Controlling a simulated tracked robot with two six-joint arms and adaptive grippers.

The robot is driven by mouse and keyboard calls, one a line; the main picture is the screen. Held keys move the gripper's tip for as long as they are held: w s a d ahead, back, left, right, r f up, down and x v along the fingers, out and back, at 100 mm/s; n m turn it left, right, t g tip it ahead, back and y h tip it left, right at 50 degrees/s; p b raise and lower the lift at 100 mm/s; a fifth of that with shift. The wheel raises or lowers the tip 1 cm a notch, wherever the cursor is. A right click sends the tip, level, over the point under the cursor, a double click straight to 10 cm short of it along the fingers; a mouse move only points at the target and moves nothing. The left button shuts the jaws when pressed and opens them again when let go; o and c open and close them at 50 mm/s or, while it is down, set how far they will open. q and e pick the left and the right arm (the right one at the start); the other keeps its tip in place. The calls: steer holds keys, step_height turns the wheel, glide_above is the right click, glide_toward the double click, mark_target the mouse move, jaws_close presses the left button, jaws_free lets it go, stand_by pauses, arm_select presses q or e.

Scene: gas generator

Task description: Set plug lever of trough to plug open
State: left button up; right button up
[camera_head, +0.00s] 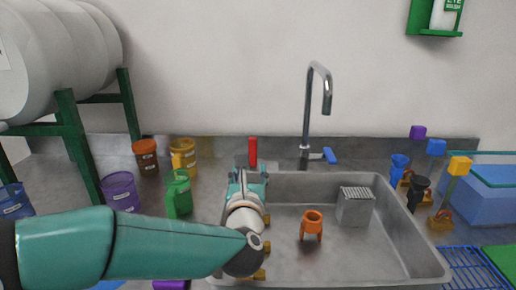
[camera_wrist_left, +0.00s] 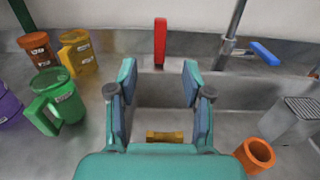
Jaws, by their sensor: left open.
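The trough (camera_head: 290,262) is a grey metal sink in the middle of the head view. A red lever (camera_head: 253,151) stands upright behind its back left rim; it also shows at the top middle of the left wrist view (camera_wrist_left: 160,42). I take it for the plug lever. My left gripper (camera_head: 250,176) is over the left part of the trough, just in front of the red lever. In the left wrist view my left gripper (camera_wrist_left: 159,78) has its two fingers apart with nothing between them, and the lever stands beyond the gap. My right gripper is not in view.
A faucet (camera_head: 318,85) with a blue handle (camera_head: 329,155) stands right of the lever. An orange cup (camera_head: 312,222) and a grey block (camera_head: 355,206) are in the trough. Green (camera_head: 178,195), yellow (camera_head: 188,150), brown (camera_head: 146,156) and purple (camera_head: 120,192) jugs stand left.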

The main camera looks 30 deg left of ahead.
mark_target(253, 143)
arm_select(q)
steer(key=p+x, duration=0.3)
steer(key=x, duration=1.3)
steer(key=shift+w, duration=0.3)
steer(key=shift+r, duration=0.1)
